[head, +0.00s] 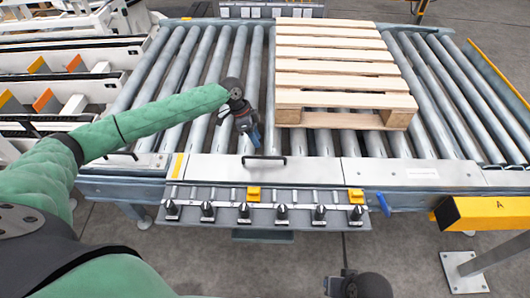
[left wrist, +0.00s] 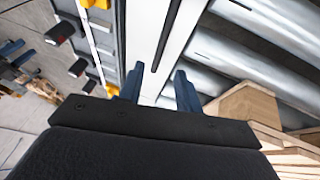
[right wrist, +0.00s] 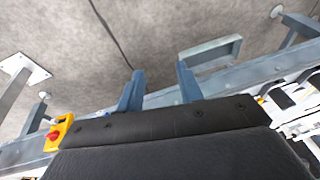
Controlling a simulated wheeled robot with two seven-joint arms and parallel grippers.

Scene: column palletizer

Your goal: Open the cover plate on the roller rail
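The silver cover plate (head: 225,170) lies flat along the near edge of the roller rail, with a thin black handle (head: 264,158) on top. My left gripper (head: 255,137) is just above and beyond this handle, pointing down. In the left wrist view, its blue fingers (left wrist: 160,88) are apart and the black handle (left wrist: 165,38) lies ahead, in line with the gap between them. I see nothing held. My right gripper (right wrist: 160,88) is open and empty over the floor in front of the rail; in the head view only dark parts of that arm show at the bottom.
A wooden pallet (head: 340,55) rests on the rollers, right of my left gripper. A strip of black knobs and yellow blocks (head: 265,205) runs below the plate. Another silver plate (head: 415,172) lies to the right, near a yellow beam (head: 485,212). Rollers left of the pallet are bare.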

